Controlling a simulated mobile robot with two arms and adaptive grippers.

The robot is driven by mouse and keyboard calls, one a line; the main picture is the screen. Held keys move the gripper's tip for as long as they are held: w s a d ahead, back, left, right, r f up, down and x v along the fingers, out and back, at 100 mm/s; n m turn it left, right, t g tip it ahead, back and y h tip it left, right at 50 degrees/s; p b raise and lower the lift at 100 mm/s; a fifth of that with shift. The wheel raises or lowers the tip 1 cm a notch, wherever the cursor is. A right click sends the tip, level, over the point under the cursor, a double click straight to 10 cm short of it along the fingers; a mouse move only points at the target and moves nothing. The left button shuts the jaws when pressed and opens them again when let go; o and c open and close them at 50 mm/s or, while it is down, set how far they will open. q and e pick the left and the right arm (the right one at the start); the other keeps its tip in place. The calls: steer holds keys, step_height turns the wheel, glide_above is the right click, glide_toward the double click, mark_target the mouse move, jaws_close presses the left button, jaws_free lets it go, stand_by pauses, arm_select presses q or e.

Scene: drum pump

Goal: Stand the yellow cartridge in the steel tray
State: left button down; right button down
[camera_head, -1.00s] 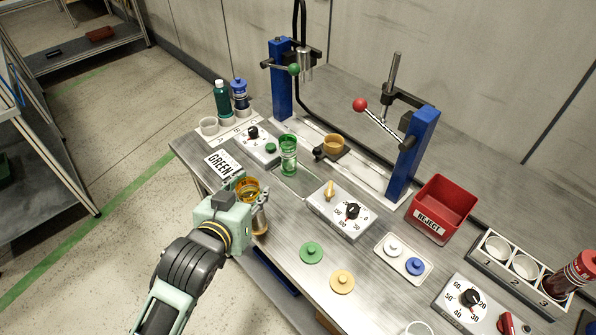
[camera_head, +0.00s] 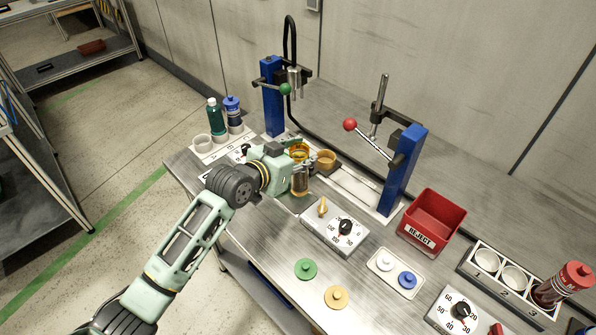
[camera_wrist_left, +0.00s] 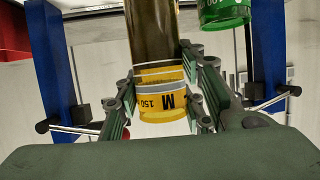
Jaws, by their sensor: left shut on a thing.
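The yellow cartridge (camera_head: 300,181) is an amber see-through cylinder with a yellow band marked M and 150, plain in the left wrist view (camera_wrist_left: 162,102). My left gripper (camera_head: 296,172) is shut around it and holds it upright over the back-left part of the bench. The steel tray (camera_head: 289,204) is a flat plate just below, largely covered by my gripper and arm. I cannot tell whether the cartridge touches the tray. A green cartridge (camera_wrist_left: 223,12) is beside it in the wrist view; in the head view my gripper hides it. My right gripper is not in view.
A dial box (camera_head: 335,227) is in front. Bottles (camera_head: 215,118) stand at the back left. The red reject bin (camera_head: 432,220) is further right.

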arm_select(q)
step_height(320, 180, down, 4)
steer(key=shift+f+p, duration=0.25)
steer(key=shift+p, duration=0.05)
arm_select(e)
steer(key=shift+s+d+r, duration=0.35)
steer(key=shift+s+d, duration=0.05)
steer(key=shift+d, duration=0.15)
arm_select(q)
steer(key=shift+f, duration=0.25)
steer(key=c, duration=1.4)
jaws_free()
steer(key=shift+c, duration=0.2)
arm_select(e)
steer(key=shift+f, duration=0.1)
arm_select(q)
steer(key=shift+r, duration=0.1)
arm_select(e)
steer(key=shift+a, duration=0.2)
